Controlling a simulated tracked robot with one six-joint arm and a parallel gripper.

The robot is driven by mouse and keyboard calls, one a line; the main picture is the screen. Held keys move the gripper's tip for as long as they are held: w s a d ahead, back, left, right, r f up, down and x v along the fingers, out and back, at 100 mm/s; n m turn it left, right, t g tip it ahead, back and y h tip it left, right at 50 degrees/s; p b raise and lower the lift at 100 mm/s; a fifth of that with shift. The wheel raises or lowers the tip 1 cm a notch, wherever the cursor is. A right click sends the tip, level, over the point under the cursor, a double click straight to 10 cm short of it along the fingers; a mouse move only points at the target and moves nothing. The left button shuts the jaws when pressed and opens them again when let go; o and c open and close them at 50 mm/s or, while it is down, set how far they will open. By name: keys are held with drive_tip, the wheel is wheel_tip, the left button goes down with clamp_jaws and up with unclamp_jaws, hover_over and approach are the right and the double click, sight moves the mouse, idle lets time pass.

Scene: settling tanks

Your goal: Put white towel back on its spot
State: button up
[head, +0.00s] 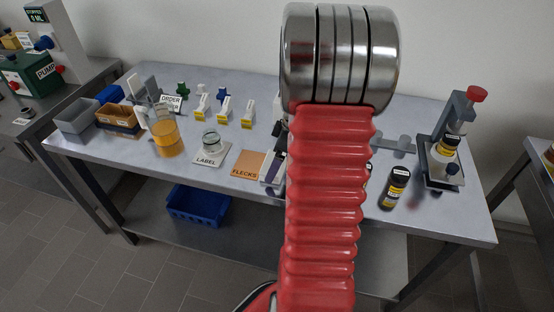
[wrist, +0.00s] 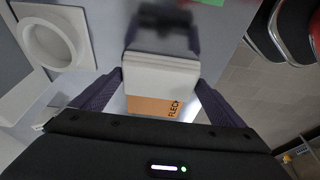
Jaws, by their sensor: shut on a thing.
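A white, folded, block-like item (wrist: 160,72), which I take to be the white towel, sits between the two dark fingers of my gripper (wrist: 160,85) in the wrist view. My gripper is shut on it. An orange mat marked FLECKS (wrist: 150,106) shows just beyond the item's lower edge; how high the item is above the table I cannot tell. In the head view the FLECKS mat (head: 248,164) lies on the table left of my red arm. A dark finger of my gripper (head: 277,165) shows beside the arm; the towel is mostly hidden there.
A jar on a LABEL pad (head: 210,147) and a beaker of amber liquid (head: 167,138) stand left of the mat. Small white yellow-labelled stands (head: 223,110) are behind. Dark bottles (head: 396,187) and a red-topped stand (head: 451,140) are to the right. The front table edge is close.

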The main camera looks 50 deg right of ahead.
drive_tip(key=shift+f, duration=0.1)
drive_tip(key=o, duration=0.9)
drive_tip(key=shift+r, duration=0.2)
drive_tip(key=v, duration=1.1)
drive_tip(key=shift+r, duration=0.4)
drive_tip(key=shift+s, duration=0.15)
